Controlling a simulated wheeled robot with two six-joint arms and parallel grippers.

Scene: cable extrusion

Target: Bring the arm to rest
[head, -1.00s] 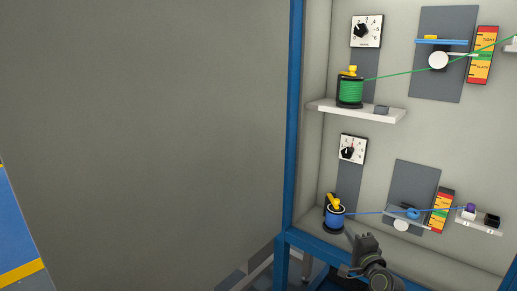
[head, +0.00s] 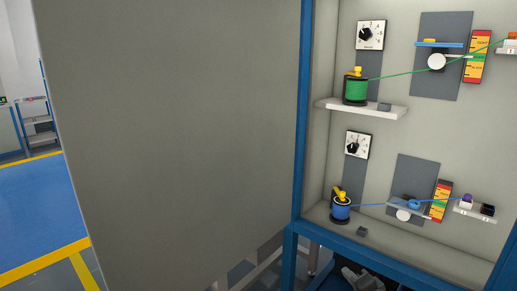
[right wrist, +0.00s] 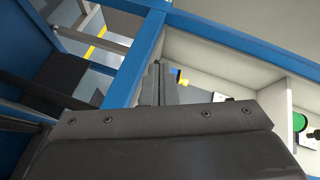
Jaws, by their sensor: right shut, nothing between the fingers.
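My right gripper is shut and empty. In the right wrist view its narrow dark fingers (right wrist: 160,84) point up beside the blue frame beam. In the head view only dark parts of my right arm show at the bottom edge, below the cabinet's lower blue beam. The blue spool (head: 341,208) with a yellow clip stands on the cabinet floor, its blue cable running right. The green spool (head: 355,88) stands on the upper shelf, its green cable running up to the right. My left gripper is not in view.
The blue frame post (head: 304,120) and lower beam (head: 385,257) edge the cabinet. A small grey block (head: 362,231) lies on the cabinet floor. A large grey panel (head: 180,140) fills the left middle. Open blue floor (head: 40,215) shows at far left.

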